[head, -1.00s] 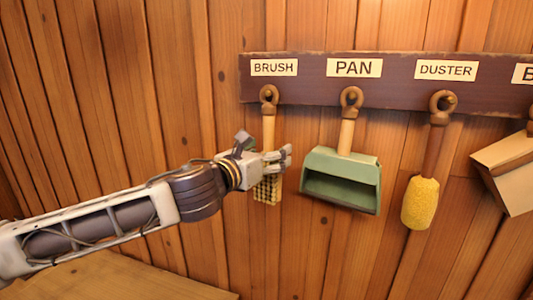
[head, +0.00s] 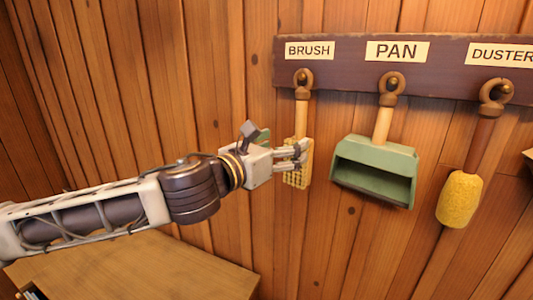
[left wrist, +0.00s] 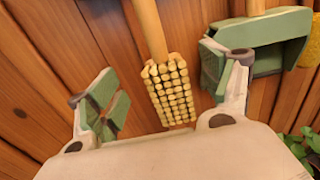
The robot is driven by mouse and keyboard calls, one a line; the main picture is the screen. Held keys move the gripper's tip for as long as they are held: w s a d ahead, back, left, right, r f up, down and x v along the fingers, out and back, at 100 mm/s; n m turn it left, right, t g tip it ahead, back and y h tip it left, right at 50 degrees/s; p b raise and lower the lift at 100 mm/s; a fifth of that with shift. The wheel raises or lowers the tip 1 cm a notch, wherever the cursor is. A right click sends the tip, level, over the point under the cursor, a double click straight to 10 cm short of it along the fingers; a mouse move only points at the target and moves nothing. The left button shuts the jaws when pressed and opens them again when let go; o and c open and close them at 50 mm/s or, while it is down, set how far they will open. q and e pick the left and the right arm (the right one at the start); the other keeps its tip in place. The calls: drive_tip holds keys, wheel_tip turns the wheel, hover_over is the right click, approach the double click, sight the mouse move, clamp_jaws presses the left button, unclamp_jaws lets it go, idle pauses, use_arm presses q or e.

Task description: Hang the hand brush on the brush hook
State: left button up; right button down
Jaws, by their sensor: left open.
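The hand brush (head: 297,178) has a pale wooden handle and a block of yellow bristles. It hangs by the ring at its handle's top on the brush hook (head: 303,77), under the BRUSH label. My left gripper (head: 294,155) is in front of the bristle block in the head view and hides part of it. In the left wrist view the bristle block (left wrist: 171,92) shows between the two spread, green-padded fingers (left wrist: 166,98), with room on both sides. The gripper is open and does not visibly grip the brush. My right gripper is not in view.
A dark rack board (head: 345,70) runs along the plank wall. A green dustpan (head: 375,168) hangs right of the brush, close to my gripper, and a yellow duster (head: 460,198) further right. A wooden cabinet top (head: 150,265) is below left. The wall left of the brush is clear.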

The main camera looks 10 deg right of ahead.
use_arm(q)
drive_tip(key=shift+v, duration=2.6)
